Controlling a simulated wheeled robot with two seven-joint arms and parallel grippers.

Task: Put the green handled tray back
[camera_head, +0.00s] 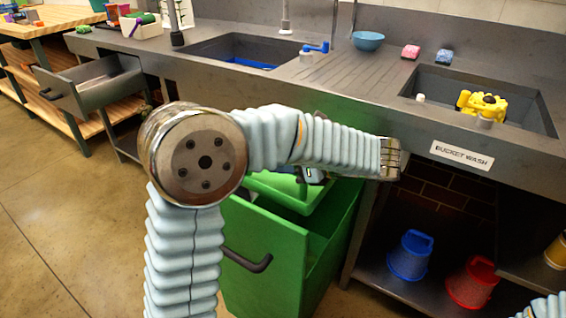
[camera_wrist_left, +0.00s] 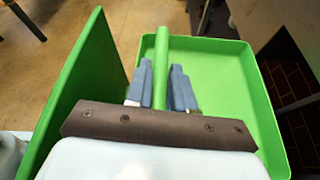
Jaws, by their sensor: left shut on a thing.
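The green handled tray (camera_wrist_left: 215,75) fills much of the left wrist view, with a green bar handle (camera_wrist_left: 161,55) along its near side. My left gripper (camera_wrist_left: 160,80) is shut on that handle, one blue-grey finger on each side of it. In the head view the tray (camera_head: 285,189) shows partly behind my left arm, at the top of an open green pull-out drawer (camera_head: 262,268) under the counter. The gripper (camera_head: 311,173) is mostly hidden there by my arm. I cannot tell whether the tray rests on the drawer. My right gripper is out of view.
The drawer's front panel (camera_wrist_left: 72,95) stands left of the tray in the wrist view. The counter (camera_head: 330,85) with two sinks is above and behind. A blue bucket (camera_head: 409,257) and a red bucket (camera_head: 472,284) stand on the lower shelf. A grey drawer (camera_head: 95,85) is open at left.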

